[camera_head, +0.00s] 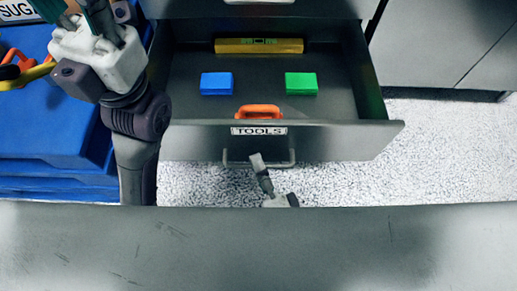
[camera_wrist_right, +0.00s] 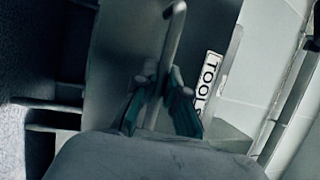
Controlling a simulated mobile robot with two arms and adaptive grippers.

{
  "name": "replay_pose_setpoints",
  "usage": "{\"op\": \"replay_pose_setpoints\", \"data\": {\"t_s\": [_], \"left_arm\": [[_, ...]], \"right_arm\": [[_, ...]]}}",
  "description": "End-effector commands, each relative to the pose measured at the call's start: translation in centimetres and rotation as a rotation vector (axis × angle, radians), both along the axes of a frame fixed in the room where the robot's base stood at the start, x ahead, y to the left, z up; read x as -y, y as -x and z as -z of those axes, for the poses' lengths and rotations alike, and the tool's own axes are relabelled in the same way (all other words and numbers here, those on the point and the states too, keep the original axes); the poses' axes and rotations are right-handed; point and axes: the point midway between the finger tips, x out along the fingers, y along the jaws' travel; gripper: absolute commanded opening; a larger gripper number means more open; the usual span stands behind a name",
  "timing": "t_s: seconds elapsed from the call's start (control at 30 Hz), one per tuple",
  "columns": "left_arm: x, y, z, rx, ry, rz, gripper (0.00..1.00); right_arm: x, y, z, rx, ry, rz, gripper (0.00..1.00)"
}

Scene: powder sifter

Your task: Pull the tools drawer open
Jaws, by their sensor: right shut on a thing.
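The grey tools drawer (camera_head: 330,138) is pulled well out, with its inside in view. The white TOOLS label (camera_head: 259,131) is on its front; the label also shows in the right wrist view (camera_wrist_right: 209,75). A pale bar handle (camera_head: 283,163) runs below the label. My right gripper (camera_head: 258,162) is at this handle. In the right wrist view its dark green fingers (camera_wrist_right: 160,92) are on both sides of the handle bar (camera_wrist_right: 173,35) and shut on it. My left gripper (camera_head: 78,12) is at the upper left, away from the drawer handle, its fingers apart and their tips cut off.
In the drawer lie a yellow level (camera_head: 258,46), a blue block (camera_head: 216,83), a green block (camera_head: 301,83) and something with an orange handle (camera_head: 258,111). A blue surface (camera_head: 50,130) with orange and yellow items is at left. Speckled floor (camera_head: 430,150) is clear at right.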

Motion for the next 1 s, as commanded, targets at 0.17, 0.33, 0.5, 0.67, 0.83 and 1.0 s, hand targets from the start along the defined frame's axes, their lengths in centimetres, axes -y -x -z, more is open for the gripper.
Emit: {"op": "replay_pose_setpoints", "data": {"t_s": [0.17,0.33,0.5,0.67,0.83,1.0], "left_arm": [[0.05,-0.11,0.11,-0.006,-0.004,-0.001,0.40],[0.04,-0.19,0.21,-0.011,-0.004,-0.001,0.40],[0.04,-0.25,0.27,-0.014,-0.004,-0.001,0.40],[0.02,-0.26,0.25,-0.015,-0.001,-0.001,0.40],[-0.05,-0.27,0.18,-0.015,0.006,-0.001,0.40],[-0.06,-0.28,0.02,-0.011,0.004,-0.002,0.40]], "right_arm": [[0.06,0.66,0.08,-0.001,0.002,0.000,0.00],[0.07,0.74,0.09,-0.001,0.001,0.001,0.00],[0.07,0.71,0.09,-0.001,0.001,0.001,0.00],[0.07,0.70,0.09,-0.001,0.001,0.001,0.29],[0.04,0.70,0.06,-0.001,0.000,0.001,0.37],[0.04,0.75,0.05,-0.001,0.000,0.000,0.37]]}}
